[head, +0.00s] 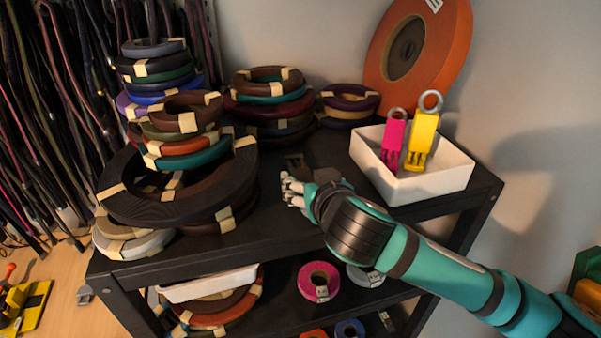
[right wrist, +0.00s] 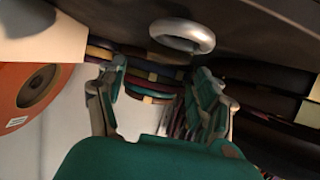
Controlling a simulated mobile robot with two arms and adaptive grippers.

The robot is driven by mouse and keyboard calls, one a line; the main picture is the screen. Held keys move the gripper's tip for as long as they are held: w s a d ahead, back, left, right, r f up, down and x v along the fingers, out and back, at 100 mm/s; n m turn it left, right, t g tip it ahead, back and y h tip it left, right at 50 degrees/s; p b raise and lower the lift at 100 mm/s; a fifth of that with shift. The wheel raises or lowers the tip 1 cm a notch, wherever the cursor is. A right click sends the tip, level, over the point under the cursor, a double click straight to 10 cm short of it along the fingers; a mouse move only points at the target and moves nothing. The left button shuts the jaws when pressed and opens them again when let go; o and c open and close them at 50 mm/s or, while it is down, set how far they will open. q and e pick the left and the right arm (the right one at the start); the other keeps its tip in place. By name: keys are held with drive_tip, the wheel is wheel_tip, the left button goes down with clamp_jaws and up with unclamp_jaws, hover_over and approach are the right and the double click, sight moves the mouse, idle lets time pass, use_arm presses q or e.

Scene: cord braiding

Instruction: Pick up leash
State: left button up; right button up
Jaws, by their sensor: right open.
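I cannot tell for sure which thing is the leash. Coiled cords with pale tape bands, such as a large black coil (head: 180,200) and a stack of brown and dark red coils (head: 268,95), lie on the black shelf top. My right gripper (head: 288,188) is low over the bare middle of the shelf, right of the black coil. In the right wrist view its two fingers (right wrist: 157,92) are apart with nothing held between them. A grey metal ring (right wrist: 182,36) shows just beyond the fingers there. My left gripper is out of view.
A white bin (head: 430,183) with a pink clip (head: 393,140) and a yellow clip (head: 422,140) stands at the right. A large orange spool (head: 440,45) leans on the wall. Cords hang at the left. A lower shelf holds tape rolls, one of them pink (head: 318,280).

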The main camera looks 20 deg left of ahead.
sight(301, 173)
drive_tip(key=p+x, duration=0.2)
drive_tip(key=x, duration=0.3)
drive_tip(key=shift+w+a, duration=0.1)
drive_tip(key=shift+a, duration=0.05)
drive_tip(key=shift+w+a+f, duration=0.2)
drive_tip(key=shift+w, duration=0.1)
drive_tip(key=c, duration=1.4)
